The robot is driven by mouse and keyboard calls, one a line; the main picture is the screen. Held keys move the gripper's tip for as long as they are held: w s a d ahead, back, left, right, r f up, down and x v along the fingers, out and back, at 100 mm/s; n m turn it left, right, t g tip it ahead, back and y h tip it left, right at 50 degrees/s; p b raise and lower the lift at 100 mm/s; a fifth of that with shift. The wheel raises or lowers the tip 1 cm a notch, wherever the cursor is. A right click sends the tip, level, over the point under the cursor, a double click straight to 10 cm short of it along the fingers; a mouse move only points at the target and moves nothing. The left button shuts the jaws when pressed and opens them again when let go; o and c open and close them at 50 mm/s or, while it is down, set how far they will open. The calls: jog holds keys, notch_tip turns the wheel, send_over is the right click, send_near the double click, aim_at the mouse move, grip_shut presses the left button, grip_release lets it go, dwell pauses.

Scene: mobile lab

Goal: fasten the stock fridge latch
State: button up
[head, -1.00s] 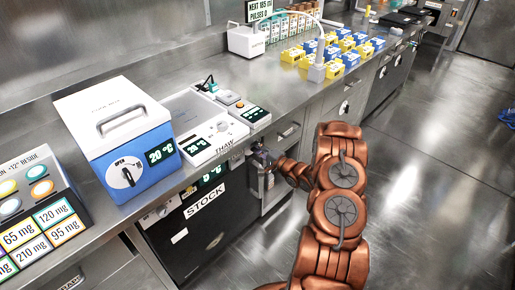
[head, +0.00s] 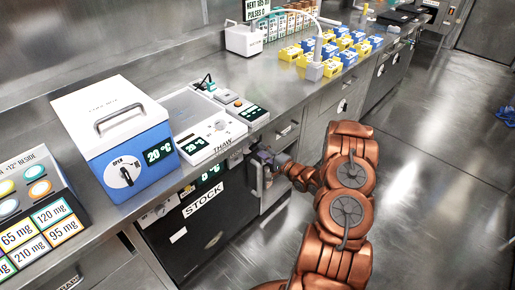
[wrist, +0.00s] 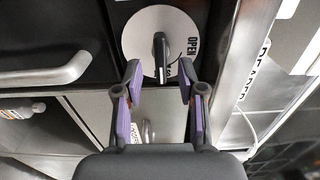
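The stock fridge (head: 215,235) is the dark-fronted unit under the counter, with a white STOCK label, and its door looks shut. In the wrist view, the latch (wrist: 136,38) is a white round plate marked OPEN, with a black bar handle (wrist: 160,50) lying lengthwise in the picture. My gripper (wrist: 160,82) is open, its two purple-padded fingers apart on either side of the handle's near end. I cannot tell whether they touch it. In the head view my gripper (head: 262,160) is at the right upper edge of the fridge front and hides the latch.
A metal bar handle (wrist: 50,75) lies left of the latch in the wrist view. The counter edge runs above my gripper. A blue box (head: 130,155) and a THAW unit (head: 205,130) stand on the counter.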

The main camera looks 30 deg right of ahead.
jog(key=v, duration=0.7)
jog(key=shift+s, duration=0.35)
jog(key=w+d+r+n+g+h+p, duration=0.1)
jog(key=w+d+r+n+g+h, duration=0.1)
jog(key=w+r+n+g+h, duration=0.3)
jog(key=s+a+r+n+g+h+p, duration=0.1)
jog(key=s+a+r+n+g, duration=0.15)
jog(key=r, duration=0.35)
jog(key=s+a+r+n+g+h+p, duration=0.1)
jog(key=s+r+g+h, duration=0.15)
jog(key=r, duration=0.35)
jog(key=s+a+r+n+g+y, duration=0.1)
jog(key=s+a+r+n+g, duration=0.1)
jog(key=s+a, duration=0.7)
jog(key=s+a+r+n+g+y+p, duration=0.1)
jog(key=s+a+r+g, duration=0.3)
jog(key=s+a, duration=0.6)
jog(key=s+a+r+n+g+y+p, duration=0.1)
jog(key=s+a+r, duration=0.6)
jog(key=s, duration=1)
jog(key=a+n+g+y, duration=0.1)
jog(key=a+n+g, duration=0.1)
jog(key=a+n, duration=0.1)
jog(key=shift+s+a+y, duration=0.1)
jog(key=shift+y, duration=0.15)
